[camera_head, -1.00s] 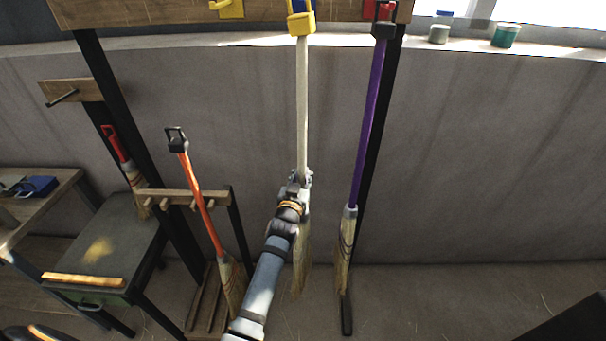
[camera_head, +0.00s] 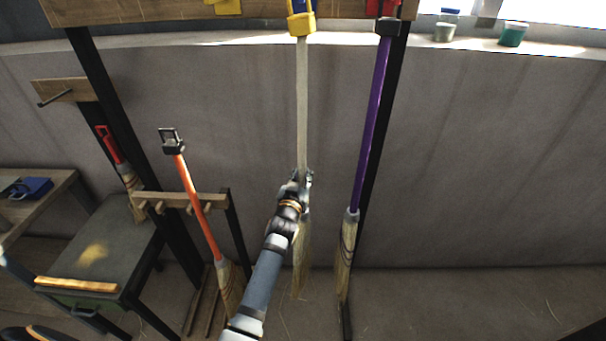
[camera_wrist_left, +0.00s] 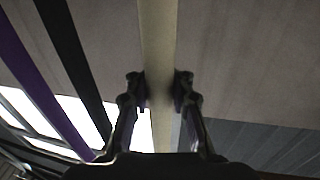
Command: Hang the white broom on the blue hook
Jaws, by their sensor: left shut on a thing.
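The white broom (camera_head: 302,110) hangs nearly upright in the head view, with a yellow loop cap (camera_head: 301,22) at its top and straw bristles (camera_head: 301,265) below. Its cap overlaps a small blue part (camera_head: 299,5) at the rack board, likely the blue hook; the top is cut by the frame edge, so I cannot tell whether the loop is around it. My left gripper (camera_head: 301,178) is shut on the broom's handle just above the bristles. The left wrist view shows the handle (camera_wrist_left: 158,40) between both fingers (camera_wrist_left: 160,92). My right gripper is not in view.
A purple broom (camera_head: 372,120) hangs close to the right. A yellow hook (camera_head: 226,5) is on the wooden board (camera_head: 130,10) at left. An orange broom (camera_head: 192,185) leans on a low wooden rack (camera_head: 180,199). A red-capped broom (camera_head: 112,148) stands farther left.

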